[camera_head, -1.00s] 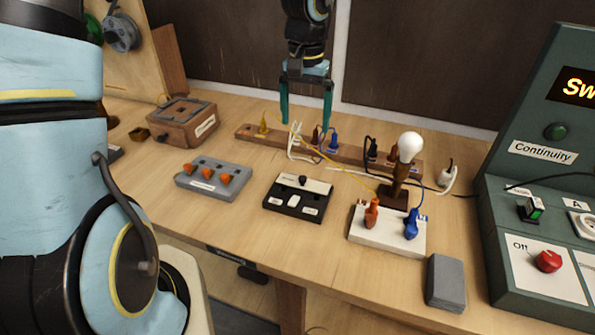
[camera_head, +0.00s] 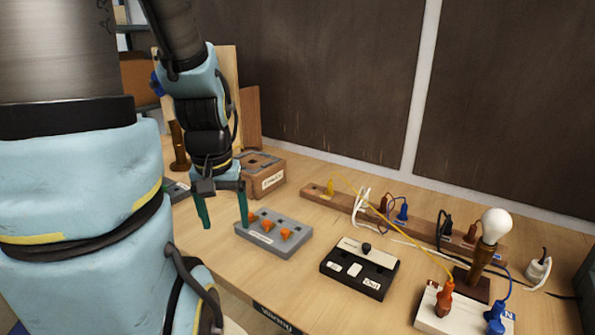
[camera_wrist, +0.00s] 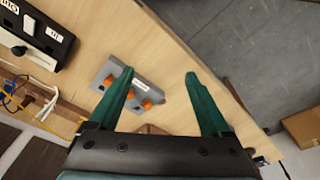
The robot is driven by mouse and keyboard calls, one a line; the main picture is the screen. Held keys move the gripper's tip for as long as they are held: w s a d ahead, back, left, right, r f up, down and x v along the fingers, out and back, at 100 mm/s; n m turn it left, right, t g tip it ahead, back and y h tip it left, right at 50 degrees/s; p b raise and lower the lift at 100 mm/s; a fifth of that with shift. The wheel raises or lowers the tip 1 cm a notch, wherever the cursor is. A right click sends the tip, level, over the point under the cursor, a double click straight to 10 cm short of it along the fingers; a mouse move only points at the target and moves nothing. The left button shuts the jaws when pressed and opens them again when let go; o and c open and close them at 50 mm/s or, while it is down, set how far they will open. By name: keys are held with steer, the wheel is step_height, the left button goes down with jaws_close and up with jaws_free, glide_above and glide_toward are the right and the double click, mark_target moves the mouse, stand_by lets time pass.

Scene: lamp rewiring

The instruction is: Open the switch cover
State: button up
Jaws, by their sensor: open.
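The black switch box (camera_head: 343,277) stands on the table right of centre in the head view. A cream cover (camera_head: 378,255) with a black knob (camera_head: 366,247) lies along its far part, and a white rocker (camera_head: 354,270) shows in front. Part of the box also shows at the upper left of the wrist view (camera_wrist: 60,45). My gripper (camera_head: 224,222) is open and empty, to the left of the box and clear of it, with its fingers pointing down near the grey block. In the wrist view, my gripper's fingers (camera_wrist: 159,74) are spread wide.
A grey block (camera_head: 290,248) with orange knobs sits between my gripper and the switch box. A wooden box (camera_head: 268,182) stands behind. A wooden strip with plugs (camera_head: 345,203), a white terminal block (camera_head: 430,318) and a bulb (camera_head: 496,224) are to the right, joined by loose wires.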

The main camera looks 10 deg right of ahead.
steer(key=shift+w+d, duration=0.1)
steer(key=shift+d, duration=0.05)
steer(key=shift+c, duration=0.7)
steer(key=w+d+b, duration=0.1)
steer(key=d, duration=0.1)
steer(key=w+d+f+n+b, duration=0.1)
steer(key=d+b, duration=0.1)
steer(key=w+d+n+b, duration=0.1)
steer(key=d+b, duration=0.1)
steer(key=d, duration=0.1)
steer(key=shift+w+f, duration=0.35)
steer(key=shift+c, duration=1)
steer(key=n+g+b, duration=0.2)
steer(key=n+b, duration=0.7)
steer(key=b, duration=0.2)
glide_toward(367, 245)
step_height(367, 245, down, 8)
steer(key=shift+d+f+p, duration=0.1)
steer(key=shift+p, duration=0.45)
jaws_close()
